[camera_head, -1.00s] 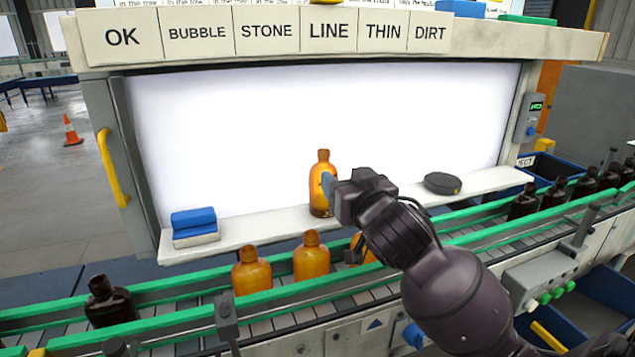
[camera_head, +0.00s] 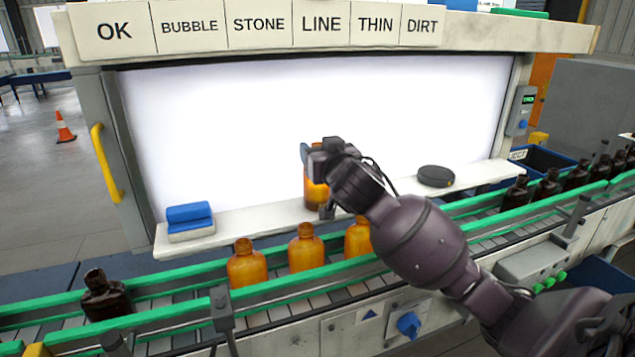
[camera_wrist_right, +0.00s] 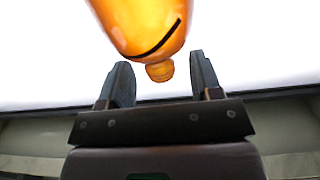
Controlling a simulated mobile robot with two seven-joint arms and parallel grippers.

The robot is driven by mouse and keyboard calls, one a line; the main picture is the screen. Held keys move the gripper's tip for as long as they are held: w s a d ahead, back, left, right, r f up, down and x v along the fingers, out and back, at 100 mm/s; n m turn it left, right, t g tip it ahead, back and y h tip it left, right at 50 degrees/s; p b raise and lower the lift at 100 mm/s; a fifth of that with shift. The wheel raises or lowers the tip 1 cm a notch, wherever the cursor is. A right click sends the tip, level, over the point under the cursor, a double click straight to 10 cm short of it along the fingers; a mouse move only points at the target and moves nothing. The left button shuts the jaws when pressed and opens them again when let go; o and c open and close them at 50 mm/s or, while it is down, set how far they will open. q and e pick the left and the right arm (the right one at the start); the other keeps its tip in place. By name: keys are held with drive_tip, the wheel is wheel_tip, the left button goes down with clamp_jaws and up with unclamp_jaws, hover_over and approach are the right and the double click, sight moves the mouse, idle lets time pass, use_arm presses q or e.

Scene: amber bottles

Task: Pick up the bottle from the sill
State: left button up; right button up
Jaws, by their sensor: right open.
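The amber bottle (camera_head: 316,194) stands upright on the white sill (camera_head: 245,222) in front of the bright panel. My right gripper (camera_head: 306,156) is at its neck and hides its upper part in the head view. In the right wrist view the bottle (camera_wrist_right: 140,22) appears upside down, with a dark curved line on its body. There its neck end lies between the two dark fingers of my right gripper (camera_wrist_right: 161,80), which are open with clear gaps on both sides. My left gripper is not in view.
Amber bottles (camera_head: 247,264) and dark bottles (camera_head: 106,297) stand on the conveyor below, between green rails (camera_head: 180,310). On the sill are a blue-topped block (camera_head: 190,217) at left and a dark round puck (camera_head: 435,176) at right. A label ledge (camera_head: 330,40) overhangs the panel.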

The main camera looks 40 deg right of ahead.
drive_tip(key=shift+c, duration=0.4)
drive_tip(key=c, duration=0.7)
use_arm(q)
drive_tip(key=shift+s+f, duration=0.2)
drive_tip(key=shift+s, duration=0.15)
use_arm(e)
clamp_jaws()
